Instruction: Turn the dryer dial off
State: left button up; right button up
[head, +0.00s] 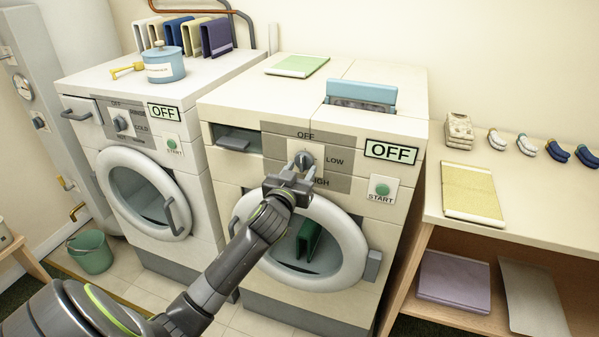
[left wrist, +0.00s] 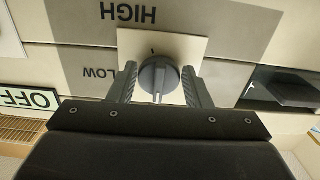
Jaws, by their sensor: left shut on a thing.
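The dryer (head: 225,106) is the cream machine in the middle, with a grey dial (head: 303,160) on a panel marked OFF, LOW and HIGH. Its display (head: 391,151) reads OFF. My left gripper (head: 291,184) reaches up to the dial from below. In the left wrist view, which is upside down, the fingers (left wrist: 158,88) stand on both sides of the dial knob (left wrist: 158,75), shut on it. The knob's light mark faces down there, away from HIGH and toward the OFF side. My right gripper is not in view.
A white washer (head: 85,130) with its own dial stands at the left. A round door (head: 357,262) with green cloth behind it is below the dryer panel. A wooden counter (head: 545,213) with a yellow towel is at the right. A green bucket (head: 92,255) stands on the floor.

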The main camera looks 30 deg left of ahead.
pick_arm(q)
jog(key=shift+f, duration=0.1)
jog(key=o, duration=1)
jog(key=b+v, duration=0.1)
jog(key=v, duration=1.6)
jog(key=shift+s+a+b, duration=0.1)
jog(key=shift+s+b, duration=0.1)
jog(key=shift+b, duration=0.1)
jog(key=shift+f, duration=0.1)
